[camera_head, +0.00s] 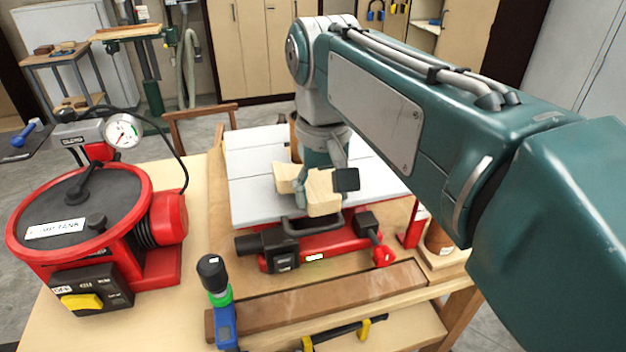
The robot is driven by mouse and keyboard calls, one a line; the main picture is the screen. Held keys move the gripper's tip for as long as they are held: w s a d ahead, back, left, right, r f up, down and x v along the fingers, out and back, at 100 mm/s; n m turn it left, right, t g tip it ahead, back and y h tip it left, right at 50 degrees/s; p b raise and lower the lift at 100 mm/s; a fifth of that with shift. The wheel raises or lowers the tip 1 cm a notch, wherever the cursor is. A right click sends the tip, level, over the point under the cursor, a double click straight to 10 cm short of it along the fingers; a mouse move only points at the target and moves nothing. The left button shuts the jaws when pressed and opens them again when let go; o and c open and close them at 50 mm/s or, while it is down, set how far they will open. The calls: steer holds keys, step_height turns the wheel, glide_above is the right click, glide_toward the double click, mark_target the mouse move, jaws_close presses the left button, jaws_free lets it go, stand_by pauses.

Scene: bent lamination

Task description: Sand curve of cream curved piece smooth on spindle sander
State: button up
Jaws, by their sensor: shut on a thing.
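The cream curved piece (322,194) is at the middle of the view, over the light grey table of the spindle sander (262,165). Its left end (286,177) also shows. My gripper (333,178) is shut on the piece, with a dark finger pad at its right side. The gripper and wrist hide the piece's middle. A brown upright cylinder, seemingly the sanding spindle (294,135), stands behind and is partly hidden by my arm. I cannot tell whether the piece touches it. The sander's red base (330,247) faces the front.
A red tank with a gauge (80,225) stands at left. A brown cylinder (438,240) stands at right. A chair (200,125) is behind the workbench.

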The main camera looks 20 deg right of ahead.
mark_target(320, 175)
steer(key=w, duration=0.1)
steer(key=w+d+r, duration=0.1)
steer(key=w, duration=0.1)
steer(key=shift+w+d+r, duration=0.1)
steer(key=shift+d+r, duration=0.15)
steer(key=shift+d, duration=0.1)
steer(key=shift+w+a+f, duration=0.1)
steer(key=shift+w+f, duration=0.2)
steer(key=shift+f, duration=0.45)
steer(key=shift+w+f, duration=0.25)
steer(key=shift+f, duration=0.45)
steer(key=shift+w+a, duration=0.15)
steer(key=shift+w, duration=0.5)
steer(key=shift+w+r, duration=0.1)
steer(key=shift+w, duration=0.15)
steer(key=shift+s, duration=0.3)
stand_by(1.5)
steer(key=shift+s+r, duration=0.2)
steer(key=shift+s, duration=0.65)
steer(key=shift+s+r, duration=0.2)
steer(key=shift+s, duration=0.6)
steer(key=shift+s+r, duration=0.2)
steer(key=shift+s, duration=0.65)
steer(key=shift+w, duration=0.1)
